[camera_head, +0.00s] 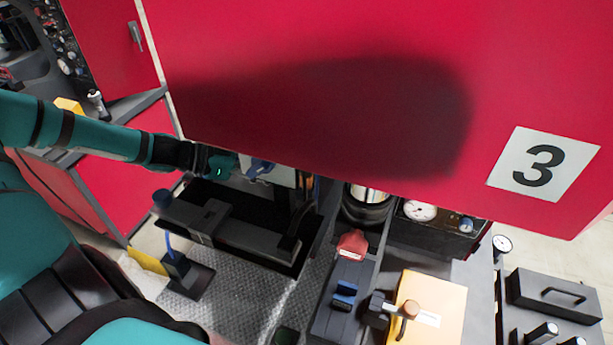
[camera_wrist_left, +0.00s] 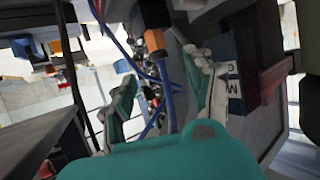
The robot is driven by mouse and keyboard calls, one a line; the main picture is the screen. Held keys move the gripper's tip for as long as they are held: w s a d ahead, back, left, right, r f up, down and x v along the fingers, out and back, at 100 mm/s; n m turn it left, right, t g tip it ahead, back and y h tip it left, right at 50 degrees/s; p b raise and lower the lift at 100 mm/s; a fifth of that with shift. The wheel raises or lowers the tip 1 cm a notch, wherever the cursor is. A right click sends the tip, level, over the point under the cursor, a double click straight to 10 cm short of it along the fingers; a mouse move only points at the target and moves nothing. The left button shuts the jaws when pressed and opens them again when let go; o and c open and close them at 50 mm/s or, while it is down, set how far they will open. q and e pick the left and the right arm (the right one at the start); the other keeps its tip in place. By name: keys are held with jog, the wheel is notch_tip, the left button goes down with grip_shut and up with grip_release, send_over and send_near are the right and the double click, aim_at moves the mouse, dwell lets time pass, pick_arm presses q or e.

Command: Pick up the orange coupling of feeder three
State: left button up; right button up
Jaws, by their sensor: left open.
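The orange coupling (camera_wrist_left: 154,40) shows in the left wrist view as a small orange piece under a dark cylinder, with blue hoses beside and below it. My left gripper (camera_wrist_left: 160,69) is open and empty. The coupling is seen beyond the fingertips, between the two fingers, and looks apart from both. In the head view my left gripper (camera_head: 238,168) reaches in from the left under the red housing marked 3 (camera_head: 400,90). The coupling cannot be made out there. My right gripper is in neither view.
Blue hoses (camera_wrist_left: 167,95) run close to the fingers. A dark block with a white label (camera_wrist_left: 232,75) stands right of the right finger. Below my arm in the head view is a black tray-like frame (camera_head: 240,235). A yellow box (camera_head: 430,305) stands in front.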

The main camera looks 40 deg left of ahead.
aim_at(306, 180)
pick_arm(q)
jog(key=b+x, duration=0.1)
jog(key=x, duration=0.1)
jog(key=shift+w+d+f, duration=0.15)
jog(key=shift+d+f, duration=0.15)
jog(key=shift+w+d, duration=0.2)
jog(key=shift+d, duration=0.05)
jog(key=shift+w+d+f+b, duration=0.1)
jog(key=shift+w+b, duration=0.05)
jog(key=shift+b, duration=0.3)
jog(key=shift+w+d+f+b, duration=0.15)
jog(key=shift+w+f+b, duration=0.05)
jog(key=shift+w+b, duration=0.2)
jog(key=b+x, duration=0.3)
jog(key=shift+d+f, duration=0.1)
jog(key=shift+f, duration=0.05)
jog(key=shift+w+d+f+b, duration=0.1)
jog(key=shift+w+d+b, duration=0.3)
jog(key=shift+w, duration=0.2)
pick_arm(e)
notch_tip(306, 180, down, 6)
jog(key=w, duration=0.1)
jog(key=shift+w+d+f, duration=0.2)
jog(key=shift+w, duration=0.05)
pick_arm(q)
jog(key=shift+s, duration=0.1)
jog(key=shift+c, duration=0.4)
